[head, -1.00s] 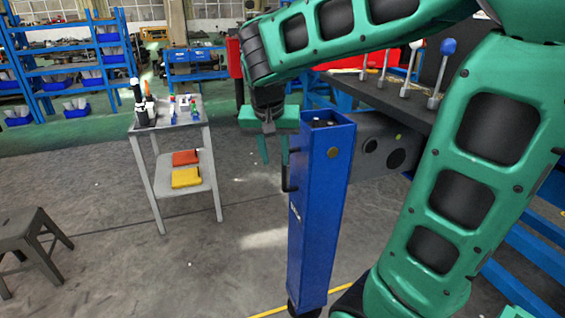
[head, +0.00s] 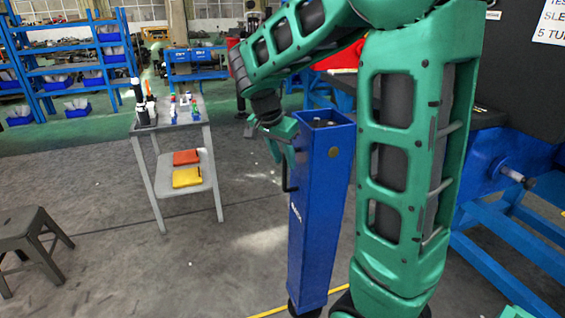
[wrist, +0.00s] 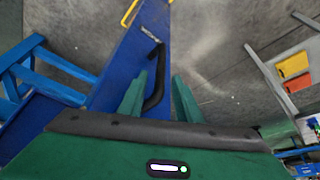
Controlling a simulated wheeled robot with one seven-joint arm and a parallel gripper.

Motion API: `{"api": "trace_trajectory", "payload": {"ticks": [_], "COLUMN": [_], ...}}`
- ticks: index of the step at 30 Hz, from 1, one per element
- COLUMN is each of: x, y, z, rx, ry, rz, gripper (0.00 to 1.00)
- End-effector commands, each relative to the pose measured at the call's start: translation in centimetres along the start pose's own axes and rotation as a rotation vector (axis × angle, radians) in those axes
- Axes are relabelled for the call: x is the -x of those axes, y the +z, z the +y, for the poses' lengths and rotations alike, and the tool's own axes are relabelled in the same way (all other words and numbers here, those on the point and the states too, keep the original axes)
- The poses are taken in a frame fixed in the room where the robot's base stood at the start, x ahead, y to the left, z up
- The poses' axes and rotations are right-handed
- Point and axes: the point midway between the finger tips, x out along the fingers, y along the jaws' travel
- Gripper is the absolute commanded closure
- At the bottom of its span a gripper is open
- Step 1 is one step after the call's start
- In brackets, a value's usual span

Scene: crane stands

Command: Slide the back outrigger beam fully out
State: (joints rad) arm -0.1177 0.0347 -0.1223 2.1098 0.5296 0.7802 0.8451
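The blue outrigger leg (head: 318,220) stands upright in the middle of the head view, with an open square top. In the head view the grey beam behind it is hidden by my arm, so I cannot tell how far out it is. A black bar handle (head: 286,180) is on the leg's left side; it also shows in the wrist view (wrist: 159,60). My gripper (wrist: 160,75) is open, its two green fingers apart with the handle reaching between them. In the head view my gripper (head: 288,150) is beside the leg's upper left side.
A grey side table (head: 175,122) with small items stands to the left, with a red and a yellow case (head: 187,177) on its shelf. A dark stool (head: 32,240) is at far left. Blue crane frame bars (head: 510,240) fill the right. The floor between table and leg is clear.

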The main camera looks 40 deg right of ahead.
Motion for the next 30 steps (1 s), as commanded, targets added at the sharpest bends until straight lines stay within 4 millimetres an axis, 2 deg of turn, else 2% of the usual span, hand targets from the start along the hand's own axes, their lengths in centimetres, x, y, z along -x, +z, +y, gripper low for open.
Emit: {"api": "trace_trajectory", "payload": {"ticks": [6, 15, 19, 30], "x": [-1.6, -1.7, -1.7, -1.7], "y": [0.1, 0.0, 0.0, 0.0], "z": [0.0, 0.0, 0.0, -0.2], "rx": [0.001, 0.001, 0.001, -0.007], "ry": [0.0, 0.0, -0.001, 0.0], "rz": [-0.001, 0.0, 0.0, 0.001], "gripper": [0.69, 0.69, 1.0, 1.0]}}
